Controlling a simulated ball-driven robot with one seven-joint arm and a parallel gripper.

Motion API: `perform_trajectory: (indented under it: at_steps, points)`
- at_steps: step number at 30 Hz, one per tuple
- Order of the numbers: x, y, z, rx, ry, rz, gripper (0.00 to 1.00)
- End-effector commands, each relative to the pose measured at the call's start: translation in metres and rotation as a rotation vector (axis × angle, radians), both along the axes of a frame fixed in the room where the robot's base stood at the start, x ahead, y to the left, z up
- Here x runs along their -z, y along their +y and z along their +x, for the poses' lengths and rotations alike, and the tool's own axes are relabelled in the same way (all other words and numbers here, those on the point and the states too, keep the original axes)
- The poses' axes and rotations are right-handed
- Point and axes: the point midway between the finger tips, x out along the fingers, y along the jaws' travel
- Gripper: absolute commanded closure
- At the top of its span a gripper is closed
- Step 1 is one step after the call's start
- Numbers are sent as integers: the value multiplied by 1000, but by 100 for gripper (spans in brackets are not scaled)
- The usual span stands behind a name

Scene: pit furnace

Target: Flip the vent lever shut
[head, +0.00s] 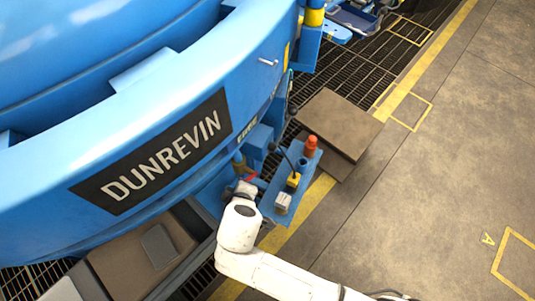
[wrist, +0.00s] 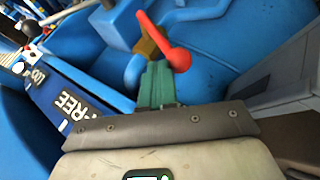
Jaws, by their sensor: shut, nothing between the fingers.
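The vent lever is a red bar with a round knob (wrist: 179,58), mounted beside a brass-coloured fitting (wrist: 150,44) on the blue furnace side. In the wrist view the bar slants from upper left down to the knob. My gripper (wrist: 157,66) has its teal fingers together and empty. Its tips are at the knob's left side and just below the brass fitting; I cannot tell whether they touch. In the head view a small red part of the lever (head: 249,181) shows by my wrist, and my arm hides most of the fingers.
The large blue furnace (head: 150,85) with a DUNREVIN plate fills the left. Brown plates (head: 340,125) lie behind. The right floor is clear.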

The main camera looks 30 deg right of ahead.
Motion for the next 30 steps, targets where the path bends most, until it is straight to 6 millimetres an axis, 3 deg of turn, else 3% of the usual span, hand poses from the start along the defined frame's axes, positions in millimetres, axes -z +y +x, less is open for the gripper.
perform_trajectory:
  at_steps: [1, 6, 12, 30]
  points:
    - [14, 4, -3, -1, -14, -42, 100]
    - [25, 14, -7, 1, -69, -155, 100]
    - [36, 21, -11, 3, -66, -148, 100]
    - [46, 28, -14, 2, -66, -146, 100]
